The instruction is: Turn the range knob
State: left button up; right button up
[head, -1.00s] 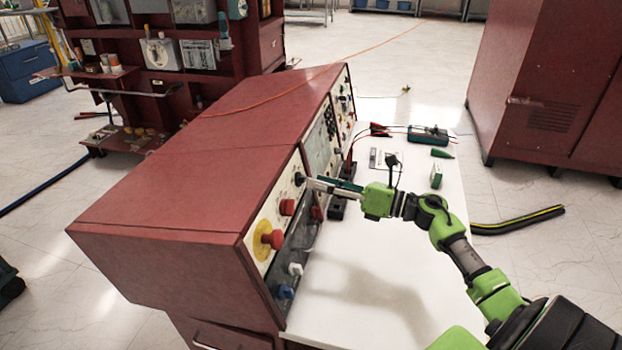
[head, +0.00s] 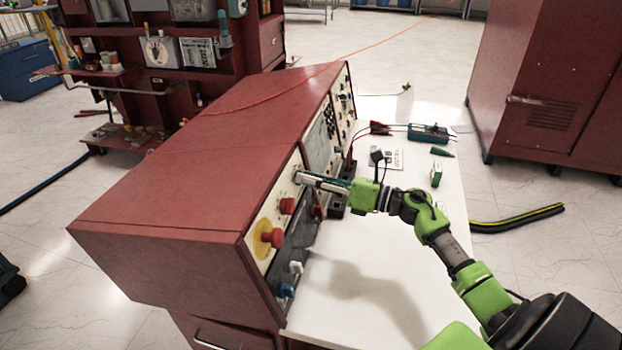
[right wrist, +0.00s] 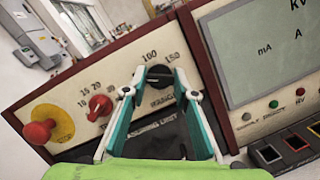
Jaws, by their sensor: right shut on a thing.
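The range knob (right wrist: 160,76) is a black round knob on the cream front panel, with the numbers 100 and 150 above it and the word RANGE below. In the right wrist view my right gripper (right wrist: 160,88) has one finger on each side of the knob, shut on it. In the head view my right gripper (head: 302,177) reaches the panel from the right, and its fingertips hide the knob. My left gripper is in neither current view.
A red knob (right wrist: 100,107) sits left of the range knob. A red mushroom button (right wrist: 40,131) on a yellow disc is further left. A display (right wrist: 275,50) is to the right. The white worktop (head: 350,300) is clear at the front; a green-blue meter (head: 428,133) lies further back.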

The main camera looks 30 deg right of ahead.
jog(key=shift+r+m+g+h+p, duration=0.15)
jog(key=shift+m+h+p, duration=0.45)
jog(key=shift+m+p, duration=1.8)
jog(key=shift+m+g+h+p, duration=0.2)
jog(key=shift+m+h+p, duration=0.4)
jog(key=shift+m+p, duration=1.85)
jog(key=shift+r+m+g+h+p, duration=0.15)
jog(key=shift+m+h+p, duration=0.45)
jog(key=shift+m+p, duration=1.8)
jog(key=shift+f+n+p, duration=0.15)
jog(key=shift+n+p, duration=0.6)
jog(key=shift+p, duration=0.05)
jog(key=o, duration=1.1)
jog(key=shift+s, duration=0.1)
jog(key=v, duration=1.2)
